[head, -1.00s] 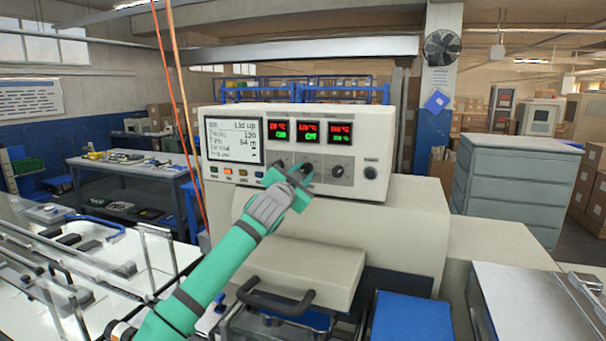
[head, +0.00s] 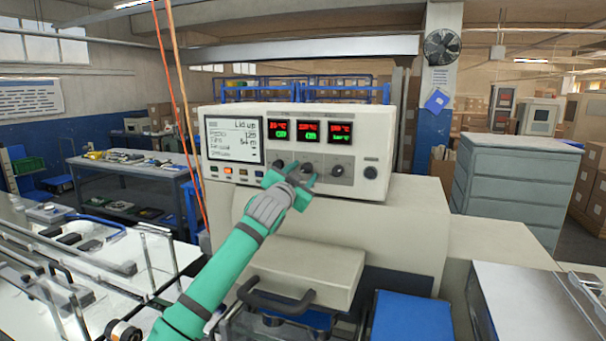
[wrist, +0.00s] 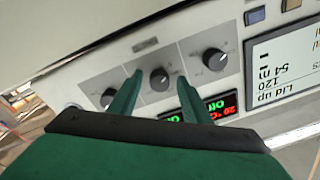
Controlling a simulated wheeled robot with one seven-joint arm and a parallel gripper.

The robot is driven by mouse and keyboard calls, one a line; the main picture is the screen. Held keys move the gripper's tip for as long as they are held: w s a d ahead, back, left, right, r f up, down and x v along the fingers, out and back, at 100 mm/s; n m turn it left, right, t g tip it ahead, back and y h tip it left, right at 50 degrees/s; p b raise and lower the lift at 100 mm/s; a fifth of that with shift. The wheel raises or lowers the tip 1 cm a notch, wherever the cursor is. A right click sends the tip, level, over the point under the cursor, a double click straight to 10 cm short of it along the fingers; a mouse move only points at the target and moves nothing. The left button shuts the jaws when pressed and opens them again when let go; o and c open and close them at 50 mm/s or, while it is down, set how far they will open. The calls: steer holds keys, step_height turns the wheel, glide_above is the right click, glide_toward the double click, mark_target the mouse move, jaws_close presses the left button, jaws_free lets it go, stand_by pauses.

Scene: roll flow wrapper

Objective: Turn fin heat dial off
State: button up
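The control panel (head: 385,140) of the cream machine carries three black dials in a row under red and green displays (head: 308,131). Their labels are too small to read, so I cannot tell which is the fin heat dial. My gripper (head: 304,173) is open at the middle dial. In the wrist view its green fingers (wrist: 152,86) lie on either side of the middle dial (wrist: 160,78), apart from each other; contact with it cannot be told. The left dial (wrist: 215,60) and the right dial (wrist: 108,97) are outside the fingers. The right dial also shows in the head view (head: 337,170).
The panel's screen (head: 234,140) reads "Lid up". A round black knob (head: 370,172) is at the panel's right end. A cream lid with a black handle (head: 277,297) lies below my arm. A grey drawer cabinet (head: 515,190) stands at the right.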

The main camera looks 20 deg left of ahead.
steer(key=s, duration=1)
steer(key=shift+s+f, duration=0.35)
steer(key=shift+s, duration=0.05)
steer(key=shift+r, duration=0.1)
